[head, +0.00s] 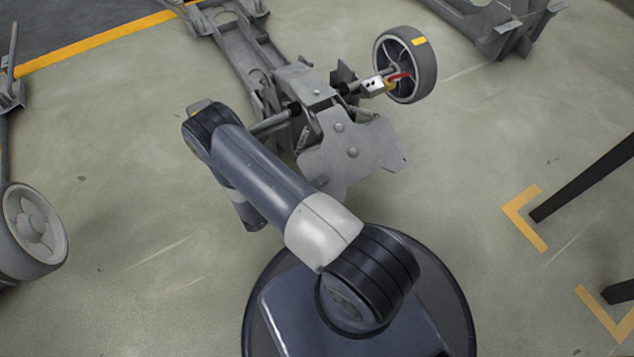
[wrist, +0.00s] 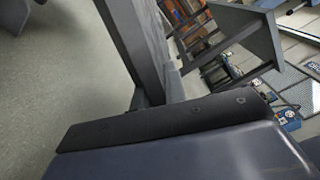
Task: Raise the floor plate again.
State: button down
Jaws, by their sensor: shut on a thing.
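A grey metal plate (head: 350,148) with round bolt heads, likely the floor plate, is at the near end of the chassis (head: 265,75) in the head view. Its near edge points toward me; I cannot tell its exact tilt. My arm covers part of its left side. My arm is folded across the head view, and its far end drops below the upper link, left of the plate. My gripper's fingers show in neither view.
Another wheel (head: 32,230) is at the left. Dark posts (head: 585,180) stand by yellow corner marks at the right. Open floor lies at lower left. Shelves (wrist: 185,15) show in the wrist view.

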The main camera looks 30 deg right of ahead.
jog(key=r+n+p, duration=0.2)
jog(key=r, duration=0.2)
jog(key=r+n+p, duration=0.1)
jog(key=r+p, duration=0.1)
jog(key=r, duration=0.2)
jog(key=shift+s+r+n, duration=0.2)
jog(key=shift+r+n, duration=0.05)
jog(key=shift+n, duration=0.15)
jog(key=shift+w+r+n+p, duration=0.15)
jog(key=shift+r+n+p, duration=0.3)
jog(key=shift+r, duration=0.3)
jog(key=c, duration=1.8)
grip_release()
jog(key=shift+r, duration=0.1)
jog(key=o, duration=0.4)
jog(key=shift+c, duration=0.2)
jog(key=a+p, duration=0.1)
jog(key=a, duration=1)
jog(key=shift+s+p, duration=0.2)
jog(key=shift+p, duration=0.1)
jog(key=shift+d, duration=0.2)
